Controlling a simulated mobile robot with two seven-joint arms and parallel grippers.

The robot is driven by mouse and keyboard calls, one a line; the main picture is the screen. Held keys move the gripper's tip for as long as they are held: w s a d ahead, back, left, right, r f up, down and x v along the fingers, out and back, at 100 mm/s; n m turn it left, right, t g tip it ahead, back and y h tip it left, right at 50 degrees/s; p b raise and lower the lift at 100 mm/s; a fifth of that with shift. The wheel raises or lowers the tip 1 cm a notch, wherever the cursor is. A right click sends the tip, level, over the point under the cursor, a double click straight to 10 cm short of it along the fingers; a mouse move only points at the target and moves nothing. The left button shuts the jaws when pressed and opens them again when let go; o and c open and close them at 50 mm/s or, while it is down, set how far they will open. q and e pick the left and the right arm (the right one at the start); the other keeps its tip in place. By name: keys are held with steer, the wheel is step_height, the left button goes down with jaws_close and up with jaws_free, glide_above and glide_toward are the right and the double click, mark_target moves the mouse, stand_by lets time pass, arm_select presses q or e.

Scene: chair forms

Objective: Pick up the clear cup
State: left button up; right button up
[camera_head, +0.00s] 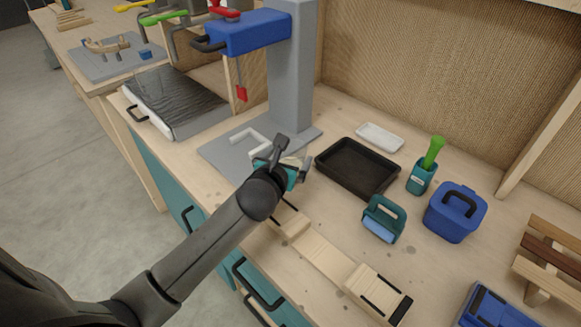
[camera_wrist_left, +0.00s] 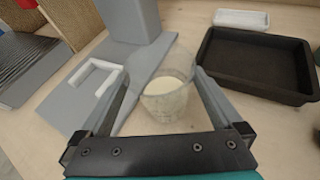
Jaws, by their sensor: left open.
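The clear cup (camera_wrist_left: 166,96) stands upright in the left wrist view, see-through with a pale, cream-coloured patch in its lower part. My left gripper (camera_wrist_left: 164,76) is open, with one finger on each side of the cup. I cannot tell whether either finger touches it. In the head view my left gripper (camera_head: 291,160) is over the worktop beside the grey base plate. There the cup is mostly hidden behind the gripper. My right gripper is not in view.
A grey stand (camera_head: 290,80) with a blue arm rises just behind. A black tray (camera_head: 357,166) and a white dish (camera_head: 379,137) lie to the right. A teal holder (camera_head: 421,177), a blue lidded box (camera_head: 455,211) and a wooden piece (camera_head: 325,258) occupy the right and front.

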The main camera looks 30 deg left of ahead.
arm_select(q)
steer(key=shift+x, duration=0.75)
steer(key=c, duration=0.7)
steer(key=shift+c, duration=0.4)
steer(key=shift+r, duration=0.2)
